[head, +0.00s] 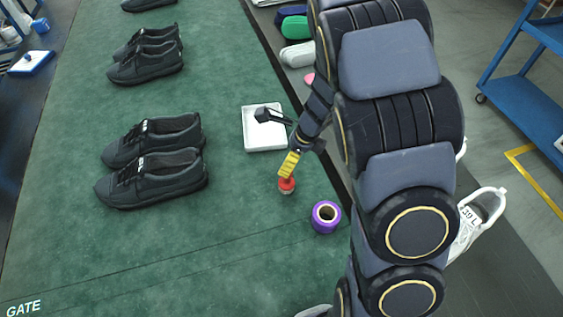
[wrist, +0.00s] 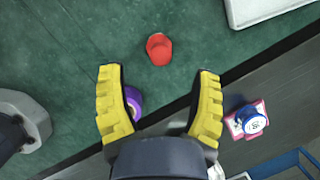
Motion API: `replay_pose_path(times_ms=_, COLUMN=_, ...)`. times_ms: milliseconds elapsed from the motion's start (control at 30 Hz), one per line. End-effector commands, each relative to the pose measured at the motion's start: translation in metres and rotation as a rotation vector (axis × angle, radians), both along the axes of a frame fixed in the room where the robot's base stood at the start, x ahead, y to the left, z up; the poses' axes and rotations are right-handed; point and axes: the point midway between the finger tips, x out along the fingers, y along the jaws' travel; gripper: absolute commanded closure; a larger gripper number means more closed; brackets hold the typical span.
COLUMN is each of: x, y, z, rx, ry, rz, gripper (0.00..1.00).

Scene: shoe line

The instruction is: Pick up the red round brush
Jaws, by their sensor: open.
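The red round brush (head: 286,186) stands on the green belt, directly below my gripper in the head view. In the wrist view the red brush (wrist: 159,49) lies ahead of the fingertips, roughly centred between them and apart from both. My gripper (wrist: 158,70) has its two yellow fingers spread wide with nothing between the tips. In the head view my gripper (head: 289,164) shows yellow fingers just above the brush, partly overlapping it. Its contact with the brush cannot be told there.
A white tray (head: 264,128) lies behind. Several black shoes (head: 152,180) stand left. The belt's front is mostly clear.

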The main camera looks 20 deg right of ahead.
Motion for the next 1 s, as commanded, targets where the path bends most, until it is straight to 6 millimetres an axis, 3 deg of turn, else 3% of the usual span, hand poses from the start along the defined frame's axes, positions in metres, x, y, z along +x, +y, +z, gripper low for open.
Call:
replay_pose_path(times_ms=133, x=0.003, y=-0.007, z=-0.014, rx=0.004, ry=0.016, rz=-0.086, gripper=0.37)
replay_pose_path(times_ms=800, x=0.011, y=0.009, z=-0.081, rx=0.003, ry=0.014, rz=-0.084, gripper=0.37)
replay_pose_path(times_ms=1000, x=0.012, y=0.010, z=-0.087, rx=0.002, ry=0.014, rz=-0.083, gripper=0.37)
